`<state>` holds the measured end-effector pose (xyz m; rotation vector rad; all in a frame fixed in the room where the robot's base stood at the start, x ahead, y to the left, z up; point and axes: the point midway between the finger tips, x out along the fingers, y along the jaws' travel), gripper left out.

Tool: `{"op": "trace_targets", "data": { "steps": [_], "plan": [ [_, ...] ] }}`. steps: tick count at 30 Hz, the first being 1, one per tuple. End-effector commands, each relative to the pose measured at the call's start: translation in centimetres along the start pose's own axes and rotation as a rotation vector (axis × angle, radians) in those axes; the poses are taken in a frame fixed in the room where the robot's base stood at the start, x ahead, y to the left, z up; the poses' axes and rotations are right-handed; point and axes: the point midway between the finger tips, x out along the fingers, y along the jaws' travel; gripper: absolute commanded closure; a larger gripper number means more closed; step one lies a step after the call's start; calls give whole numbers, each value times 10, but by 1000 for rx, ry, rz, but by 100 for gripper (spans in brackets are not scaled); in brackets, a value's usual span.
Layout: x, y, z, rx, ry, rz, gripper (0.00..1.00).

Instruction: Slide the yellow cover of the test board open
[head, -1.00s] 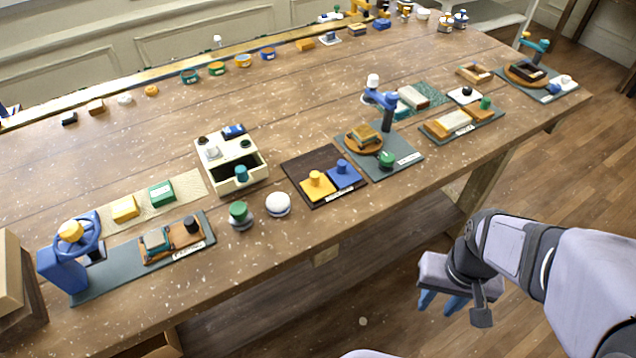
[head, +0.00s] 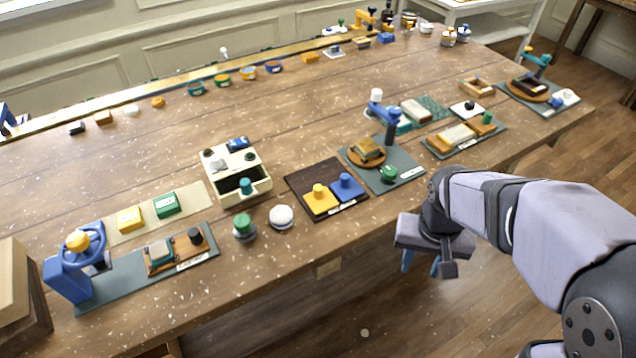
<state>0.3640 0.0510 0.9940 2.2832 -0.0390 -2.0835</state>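The dark brown board (head: 306,176) near the front edge of the table, right of the middle, carries a yellow cover (head: 320,203) with a round yellow knob and, touching or close at its right, a blue cover (head: 347,190) with a blue knob. A small white label is on its front edge, too small to read. What lies under the covers is hidden. My gripper (head: 421,263) is in front of the table's edge, to the right of and below the board in the picture. Its two blue fingers point down, apart, with nothing between them.
Close left of the board are a white round knob (head: 281,217) and a green knob (head: 243,228). A cream box with an open drawer (head: 236,172) stands behind them. Open air lies before the table edge.

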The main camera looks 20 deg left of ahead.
Motion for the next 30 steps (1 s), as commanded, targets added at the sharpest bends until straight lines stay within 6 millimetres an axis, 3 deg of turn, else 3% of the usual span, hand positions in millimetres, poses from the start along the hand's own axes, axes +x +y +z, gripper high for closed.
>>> {"op": "trace_targets", "data": {
  "steps": [3,6,12,15,20,30],
  "plan": [
    [-25,-53,-48,-20,71,13,63],
    [-44,-103,-78,-16,135,12,63],
    [-76,-194,-108,4,242,-17,63],
    [-86,-223,-112,14,275,-34,63],
    [-94,-244,-114,25,300,-49,63],
    [-81,-246,-118,29,299,-48,63]
  ]
}}
